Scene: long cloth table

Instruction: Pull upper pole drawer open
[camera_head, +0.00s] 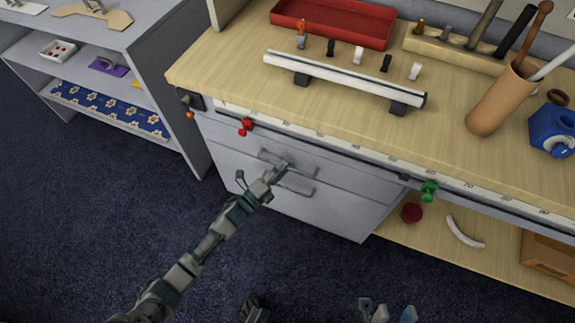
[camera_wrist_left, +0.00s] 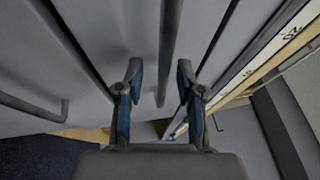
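The grey drawer unit under the bench has an upper drawer (camera_head: 235,143) and a lower drawer (camera_head: 235,178); both fronts look closed. Each has a bar handle. My left gripper (camera_head: 279,172) is at the upper drawer's handle (camera_head: 268,154) and partly covers it in the head view. In the left wrist view the left gripper (camera_wrist_left: 159,75) is open, and the upper handle bar (camera_wrist_left: 170,45) runs between its fingertips. Contact cannot be told. The lower handle (camera_wrist_left: 30,108) lies to the left there. My right gripper (camera_head: 388,311) is open and empty at the bottom edge, partly cut off.
The wooden bench top (camera_head: 225,75) overhangs the drawers, with a ruler strip (camera_head: 325,142), a red clamp (camera_head: 245,127) and a green clamp (camera_head: 429,190) along its front. An open shelf (camera_head: 455,250) is right of the drawers. The dark floor in front is clear.

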